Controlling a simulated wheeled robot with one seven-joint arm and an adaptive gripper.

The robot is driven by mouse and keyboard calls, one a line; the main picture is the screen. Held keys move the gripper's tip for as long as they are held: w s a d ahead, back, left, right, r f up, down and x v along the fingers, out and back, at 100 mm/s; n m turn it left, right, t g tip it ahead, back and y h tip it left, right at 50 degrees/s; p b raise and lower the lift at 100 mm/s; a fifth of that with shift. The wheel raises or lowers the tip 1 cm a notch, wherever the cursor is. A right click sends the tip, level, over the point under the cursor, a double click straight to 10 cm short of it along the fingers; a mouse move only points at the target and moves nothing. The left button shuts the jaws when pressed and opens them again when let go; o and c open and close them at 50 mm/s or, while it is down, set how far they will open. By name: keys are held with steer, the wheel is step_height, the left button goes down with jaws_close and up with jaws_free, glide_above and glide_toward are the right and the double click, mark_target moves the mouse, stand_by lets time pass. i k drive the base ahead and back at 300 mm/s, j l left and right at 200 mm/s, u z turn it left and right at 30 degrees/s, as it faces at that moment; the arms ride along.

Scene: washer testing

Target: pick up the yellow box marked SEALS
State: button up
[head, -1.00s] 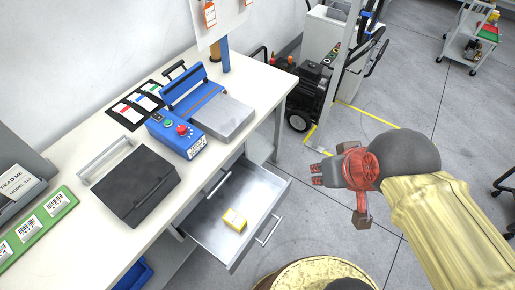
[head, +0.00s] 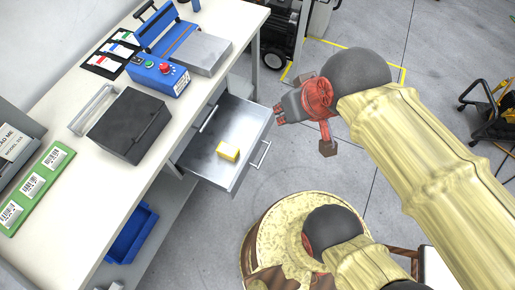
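A small yellow box (head: 228,151) lies in the open metal drawer (head: 246,122) under the bench; its marking is too small to read. My gripper (head: 279,114) is above and to the right of the drawer in the picture, apart from the box. It points left toward the drawer. Its fingers are small and dark here, and nothing shows between them, but I cannot tell how far they are apart.
The white bench (head: 75,105) carries a black case (head: 131,125), a blue machine with a red button (head: 157,75) and a green board with labels (head: 38,184). A blue bin (head: 131,235) sits below. Grey floor (head: 350,170) is clear right of the drawer.

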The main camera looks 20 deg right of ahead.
mark_target(227, 151)
steer(key=i+l+u, duration=0.15)
steer(key=u, duration=0.3)
steer(key=l+u, duration=0.2)
steer(key=u, duration=0.25)
steer(key=i+l+u, duration=0.15)
steer(key=l+u, duration=0.15)
steer(key=u, duration=0.15)
steer(key=l+u, duration=0.2)
steer(key=u, duration=0.25)
steer(key=l+u, duration=0.1)
steer(key=l, duration=0.5)
steer(key=k+l+u, duration=0.1)
steer(key=l, duration=0.5)
steer(key=l+u, duration=0.1)
steer(key=l, duration=0.45)
steer(key=k, duration=0.05)
